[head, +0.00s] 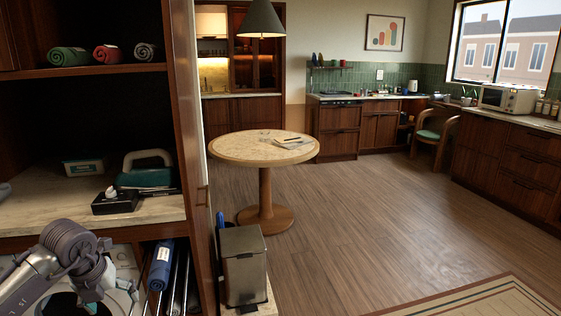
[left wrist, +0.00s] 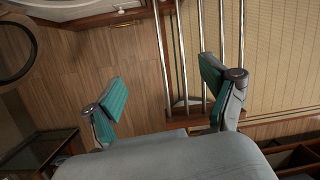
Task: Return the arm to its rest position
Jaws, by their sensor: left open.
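My left arm (head: 68,262) comes in at the lower left of the head view, bent in front of the open cabinet, below its pale shelf. My left gripper (left wrist: 163,88) shows in the left wrist view with its two teal-padded fingers spread wide apart. Nothing is between the fingers. Behind them are metal rails and a wood floor. In the head view the fingers cannot be made out clearly. My right gripper is in neither view.
The cabinet shelf (head: 30,215) holds a teal iron-like appliance (head: 146,175) and a black box (head: 115,202). Rolled towels (head: 112,54) lie above. A blue roll (head: 160,266) stands near my arm.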

